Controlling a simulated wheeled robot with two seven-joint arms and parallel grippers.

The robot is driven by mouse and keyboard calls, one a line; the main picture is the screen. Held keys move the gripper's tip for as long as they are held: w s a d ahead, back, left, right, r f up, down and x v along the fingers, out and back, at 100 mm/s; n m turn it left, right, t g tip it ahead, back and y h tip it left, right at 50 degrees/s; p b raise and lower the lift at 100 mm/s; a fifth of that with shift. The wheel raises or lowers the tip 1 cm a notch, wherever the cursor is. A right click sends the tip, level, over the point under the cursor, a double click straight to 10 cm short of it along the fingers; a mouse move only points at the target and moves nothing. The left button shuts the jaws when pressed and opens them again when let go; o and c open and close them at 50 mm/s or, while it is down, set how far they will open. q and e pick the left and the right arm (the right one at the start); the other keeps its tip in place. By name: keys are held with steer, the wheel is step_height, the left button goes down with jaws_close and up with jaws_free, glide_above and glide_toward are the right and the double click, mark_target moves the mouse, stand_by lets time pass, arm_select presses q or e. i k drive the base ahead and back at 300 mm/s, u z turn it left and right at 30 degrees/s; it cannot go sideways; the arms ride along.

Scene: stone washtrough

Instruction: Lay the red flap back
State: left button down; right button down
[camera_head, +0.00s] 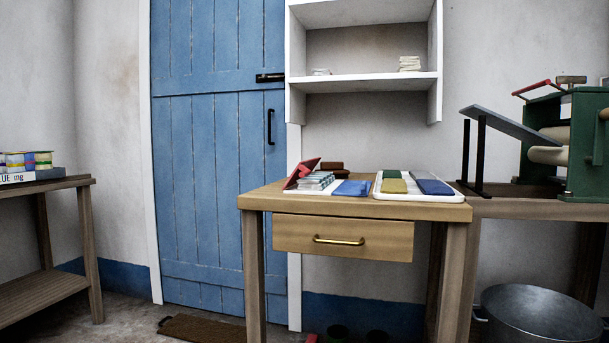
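A red flap (301,172) stands tilted up at the left end of the wooden table (257,199). It leans over a small stack of pale and grey-green pieces (315,181). Just right of the stack lies a blue flat piece (351,188) on a white base. A dark red block (331,166) sits behind them. What holds the flap up, and its hinge edge, are too small to tell. Neither of my grippers shows in the head view.
A white tray (447,198) with green, tan and blue flat pieces fills the table's right part. The table's drawer (343,238) is shut. A green roller machine (584,140) stands at right, above a metal pot (540,312).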

mark_target(303, 169)
steer(key=z, duration=0.55)
steer(key=k, duration=0.65)
steer(key=z, duration=0.95)
steer(key=i, duration=1)
steer(key=u, duration=0.6)
steer(key=i, duration=0.75)
steer(key=u, duration=0.55)
